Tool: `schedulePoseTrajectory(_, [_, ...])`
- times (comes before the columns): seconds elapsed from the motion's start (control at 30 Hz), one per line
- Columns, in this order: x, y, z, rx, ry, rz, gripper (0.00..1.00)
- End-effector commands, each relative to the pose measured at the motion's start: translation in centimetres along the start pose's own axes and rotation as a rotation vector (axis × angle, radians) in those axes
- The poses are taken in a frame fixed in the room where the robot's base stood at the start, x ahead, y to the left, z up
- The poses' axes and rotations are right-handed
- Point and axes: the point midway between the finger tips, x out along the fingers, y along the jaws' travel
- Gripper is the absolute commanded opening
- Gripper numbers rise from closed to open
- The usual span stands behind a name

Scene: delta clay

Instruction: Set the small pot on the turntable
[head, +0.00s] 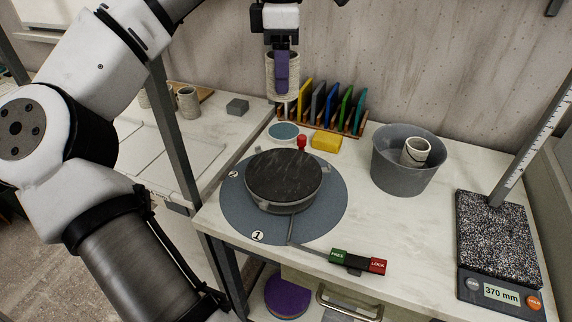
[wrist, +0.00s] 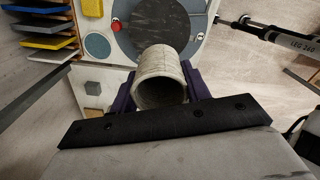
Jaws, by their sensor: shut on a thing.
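The small pot (head: 270,80) is a pale ribbed cylinder, held in the air above the back of the table. My gripper (head: 282,72) has purple fingers and is shut on the pot. In the wrist view the pot (wrist: 160,75) sits between the purple fingers (wrist: 161,90) with its open end towards the camera. The turntable (head: 284,176) has a dark round top, stands on a blue-grey round mat (head: 235,215), and is empty. The pot is apart from it, higher and further back. A lever with green FREE and red LOCK ends (head: 357,262) lies in front of the turntable.
A rack of coloured plates (head: 335,110) stands behind the turntable, near a yellow block (head: 326,141), a small red piece (head: 302,142) and a blue-green disc (head: 284,131). A grey bucket (head: 405,175) holding a pale cup stands right. A measuring stand (head: 497,235) reads 370 mm.

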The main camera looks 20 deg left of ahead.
Motion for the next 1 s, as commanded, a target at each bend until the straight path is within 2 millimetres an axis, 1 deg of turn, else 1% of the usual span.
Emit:
schedulePoseTrajectory(0.03, [1.6, -0.1, 0.1, 0.005, -0.005, -0.004, 0.23])
schedulePoseTrajectory(0.4, [10.9, -0.1, 0.1, 0.000, -0.002, -0.002, 0.23])
schedulePoseTrajectory(0.53, [12.9, 0.0, 0.1, 0.000, -0.002, -0.001, 0.23])
schedulePoseTrajectory(0.77, [14.6, 0.0, 0.1, 0.000, -0.001, 0.000, 0.23])
schedulePoseTrajectory(1.0, [17.8, 0.0, 0.1, 0.000, -0.002, -0.001, 0.23])
